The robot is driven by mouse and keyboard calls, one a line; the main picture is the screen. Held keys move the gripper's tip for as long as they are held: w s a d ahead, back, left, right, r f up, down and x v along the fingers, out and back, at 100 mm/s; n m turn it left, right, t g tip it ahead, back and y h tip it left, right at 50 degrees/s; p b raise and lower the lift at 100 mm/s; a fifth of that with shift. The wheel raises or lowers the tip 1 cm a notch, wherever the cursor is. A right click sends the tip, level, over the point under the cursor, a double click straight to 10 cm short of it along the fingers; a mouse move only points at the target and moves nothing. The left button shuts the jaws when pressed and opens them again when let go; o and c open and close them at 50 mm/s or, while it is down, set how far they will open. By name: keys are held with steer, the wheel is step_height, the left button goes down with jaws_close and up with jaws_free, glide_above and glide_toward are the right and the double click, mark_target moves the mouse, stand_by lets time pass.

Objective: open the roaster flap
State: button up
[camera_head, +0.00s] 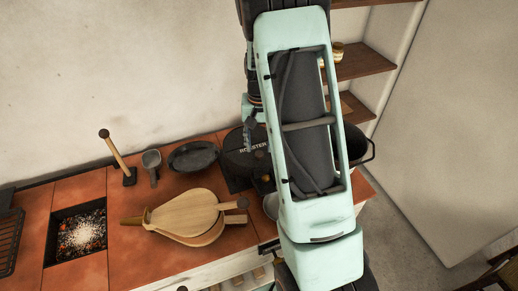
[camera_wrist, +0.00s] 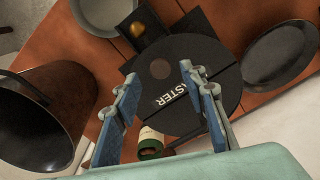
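The roaster (camera_head: 240,158) is a dark, round-topped unit with its name in pale letters, standing on the counter partly behind my arm. In the wrist view its round black top (camera_wrist: 215,75) fills the middle, with part of the lettering readable. A black square piece with a brass knob (camera_wrist: 138,30) sticks out on one side. I cannot tell for sure which part is the flap, or whether it is open. My gripper (camera_wrist: 160,74) is open and empty above the roaster top, its two blue fingers apart. In the head view it hangs over the roaster's back part.
Wooden bellows (camera_head: 188,216) lie in front. A dark pot (camera_wrist: 40,115) stands on the other side. A small labelled cylinder (camera_wrist: 150,143) shows near the fingers.

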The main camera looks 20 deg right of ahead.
mark_target(259, 153)
steer(key=shift+f, duration=1.6)
steer(key=shift+c, duration=0.2)
jaws_close()
